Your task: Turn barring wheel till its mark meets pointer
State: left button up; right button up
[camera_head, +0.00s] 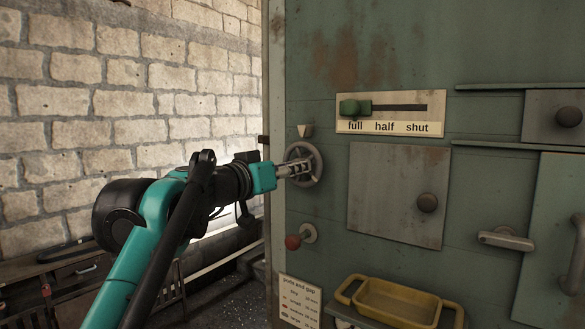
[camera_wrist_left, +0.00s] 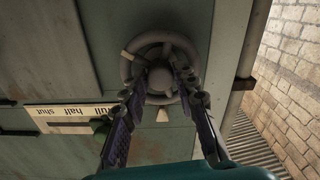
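The barring wheel (camera_head: 315,152) is a grey spoked handwheel on the green panel's left part. It also shows in the left wrist view (camera_wrist_left: 188,46), which is roughly upside down. The pointer (camera_head: 305,130) is a pale wedge just above the wheel; in the wrist view (camera_wrist_left: 162,115) it lies below the rim. A pale mark (camera_wrist_left: 127,55) shows on the rim's left in the wrist view, about a quarter turn from the pointer. My left gripper (camera_wrist_left: 161,70) reaches into the wheel, its fingers apart on either side of the hub. Finger contact is unclear. My right gripper is out of view.
A red-knobbed lever (camera_head: 293,242) sits below the wheel. A green slider (camera_head: 355,108) stands at "full", up and right. A knobbed plate (camera_head: 395,195) is to the right, and a yellow tray (camera_head: 398,301) below. A brick wall (camera_head: 110,105) is beyond the panel's left edge.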

pick_arm(q)
grip_shut()
jog(key=shift+n, duration=0.3)
jog(key=shift+r+n+p, duration=0.1)
jog(key=shift+n+p, duration=2.85)
jog(key=shift+n, duration=9.05)
jog(key=shift+o, duration=2.1)
grip_release()
